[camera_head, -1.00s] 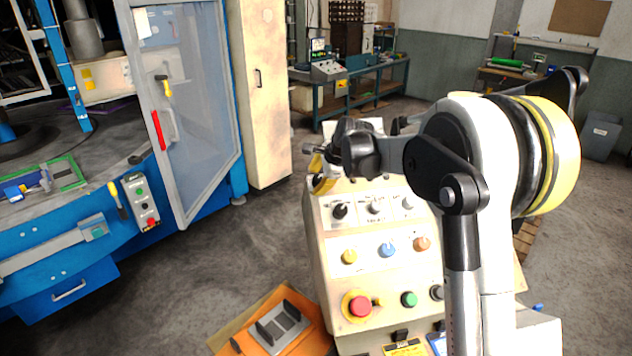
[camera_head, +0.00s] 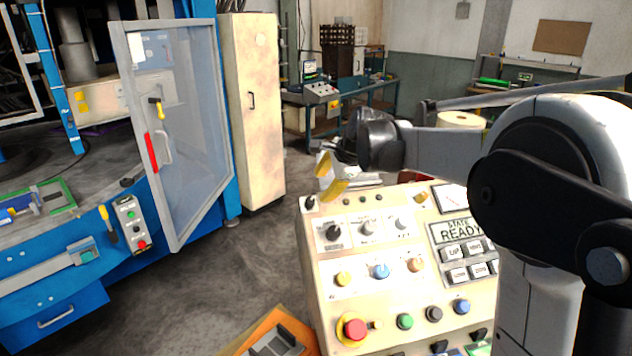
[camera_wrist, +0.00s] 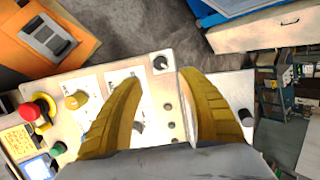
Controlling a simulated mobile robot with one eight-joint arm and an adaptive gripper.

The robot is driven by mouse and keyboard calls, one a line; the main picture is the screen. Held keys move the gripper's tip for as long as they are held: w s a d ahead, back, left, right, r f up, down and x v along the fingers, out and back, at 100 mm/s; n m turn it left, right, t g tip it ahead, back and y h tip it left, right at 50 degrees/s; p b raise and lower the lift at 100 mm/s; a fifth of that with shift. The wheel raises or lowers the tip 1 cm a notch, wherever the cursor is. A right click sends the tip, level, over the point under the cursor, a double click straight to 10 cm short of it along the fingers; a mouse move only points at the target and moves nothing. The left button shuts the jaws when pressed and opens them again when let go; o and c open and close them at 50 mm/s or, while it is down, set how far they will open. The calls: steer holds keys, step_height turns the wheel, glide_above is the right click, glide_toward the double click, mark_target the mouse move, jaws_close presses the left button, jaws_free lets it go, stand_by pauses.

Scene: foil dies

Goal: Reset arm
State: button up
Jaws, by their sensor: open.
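My gripper (camera_head: 332,178) is above the far left corner of the cream control console (camera_head: 312,270). Its yellow fingers also show in the wrist view (camera_wrist: 160,105), spread apart with nothing between them, above the console face. My arm covers the right part of the console in the head view. I cannot tell how far the fingertips are from the panel.
A blue machine with an open glazed door (camera_head: 185,130) stands at the left. A cream cabinet (camera_head: 253,110) is beside it. An orange platform (camera_head: 262,330) lies on the floor left of the console. A workbench (camera_head: 375,92) stands at the back. Floor between is clear.

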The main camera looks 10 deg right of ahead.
steer(key=s+a+f+n+b, duration=0.1)
steer(key=s+f+n+b, duration=0.15)
steer(key=s, duration=0.45)
steer(key=s+a+f+n+h+b, duration=0.1)
steer(key=s+f+n+b, duration=0.15)
steer(key=s, duration=0.35)
steer(key=s+a+f+n+b, duration=0.1)
steer(key=s+f+n+b, duration=0.1)
steer(key=s+n+b, duration=0.35)
steer(key=s+f+n+h+b, duration=0.1)
steer(key=s+f+n+b, duration=0.3)
steer(key=s+f, duration=0.9)
steer(key=s+n, duration=0.3)
steer(key=s, duration=0.2)
steer(key=shift+d+f+h, duration=0.3)
steer(key=shift+d+f, duration=0.1)
